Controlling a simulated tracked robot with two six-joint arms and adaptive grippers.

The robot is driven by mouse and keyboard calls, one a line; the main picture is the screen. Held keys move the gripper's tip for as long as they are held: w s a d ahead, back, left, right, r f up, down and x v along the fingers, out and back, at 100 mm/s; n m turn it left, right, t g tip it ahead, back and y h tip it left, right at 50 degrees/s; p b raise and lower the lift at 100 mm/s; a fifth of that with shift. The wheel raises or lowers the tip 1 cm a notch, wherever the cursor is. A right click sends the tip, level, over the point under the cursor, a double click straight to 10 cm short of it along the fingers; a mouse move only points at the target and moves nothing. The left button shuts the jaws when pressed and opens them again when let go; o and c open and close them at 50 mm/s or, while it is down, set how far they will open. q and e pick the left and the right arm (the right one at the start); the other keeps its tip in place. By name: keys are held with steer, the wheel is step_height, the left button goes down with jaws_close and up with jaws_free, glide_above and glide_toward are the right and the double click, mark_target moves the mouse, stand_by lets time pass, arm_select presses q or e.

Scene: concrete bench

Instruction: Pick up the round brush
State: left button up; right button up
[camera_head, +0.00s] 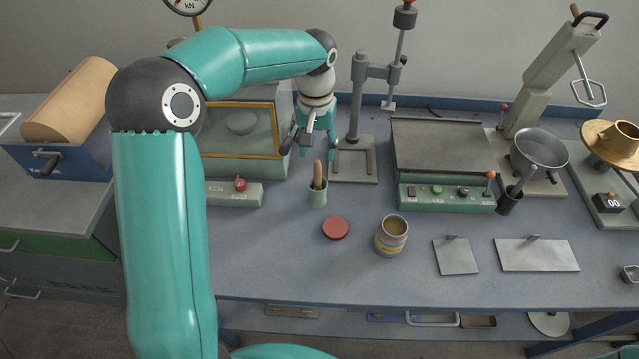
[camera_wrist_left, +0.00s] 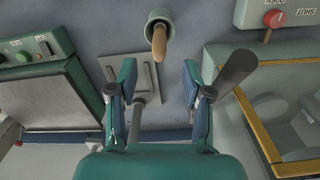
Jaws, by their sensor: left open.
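A wooden handle (camera_head: 318,172), which looks like that of the round brush, stands up out of a small green cup (camera_head: 318,196) on the bench. Its head is hidden inside the cup. In the left wrist view the handle (camera_wrist_left: 159,45) points toward me from the cup (camera_wrist_left: 160,17). My left gripper (camera_head: 317,154) is open and empty, behind and above the cup in the head view. In the left wrist view the handle lies beyond the gap between the fingertips (camera_wrist_left: 159,68), apart from both. My right gripper is not in view.
A glass-fronted cabinet (camera_head: 236,172) stands left of the cup, and a press stand (camera_head: 355,170) behind it on the right. A red lid (camera_head: 336,228) and an open tin (camera_head: 391,236) are in front. A dark grey paddle-shaped part (camera_wrist_left: 237,70) shows beside one finger.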

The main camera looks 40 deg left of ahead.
mark_target(317, 161)
arm_select(q)
step_height(317, 161, down, 4)
steer(key=shift+r, duration=0.2)
steer(key=shift+d+f+p, duration=0.1)
steer(key=shift+f+p, duration=0.65)
steer(key=shift+f, duration=1.8)
jaws_close()
